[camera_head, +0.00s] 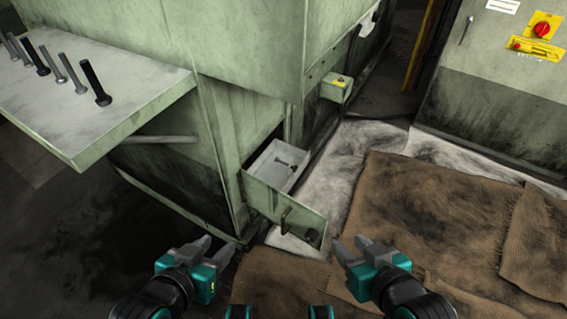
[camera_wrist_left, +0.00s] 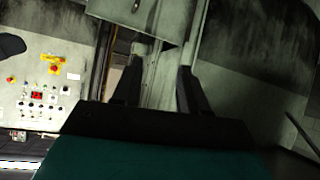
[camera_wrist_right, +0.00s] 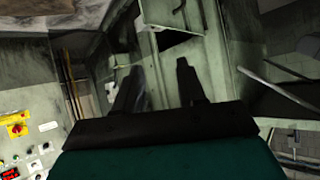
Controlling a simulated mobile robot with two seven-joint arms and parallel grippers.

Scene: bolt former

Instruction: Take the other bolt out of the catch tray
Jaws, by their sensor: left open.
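The catch tray (camera_head: 262,173) is a light drawer standing open at the foot of the green machine. A dark bolt (camera_head: 287,163) lies inside it near the far right. The tray's green front carries a dark handle (camera_head: 287,219). My left gripper (camera_head: 217,246) is open and empty, low and to the left of the tray front. My right gripper (camera_head: 350,244) is open and empty, to the right of the tray front. Both are apart from the tray. The wrist views show their spread fingers with nothing between; I cannot make out the bolt there.
A green shelf (camera_head: 125,95) at the left holds several bolts (camera_head: 70,72) standing in a row. The machine body (camera_head: 240,50) rises over the tray's back. A small box with a yellow label (camera_head: 336,88) juts out above right. Brown sacking (camera_head: 410,220) covers the floor at right.

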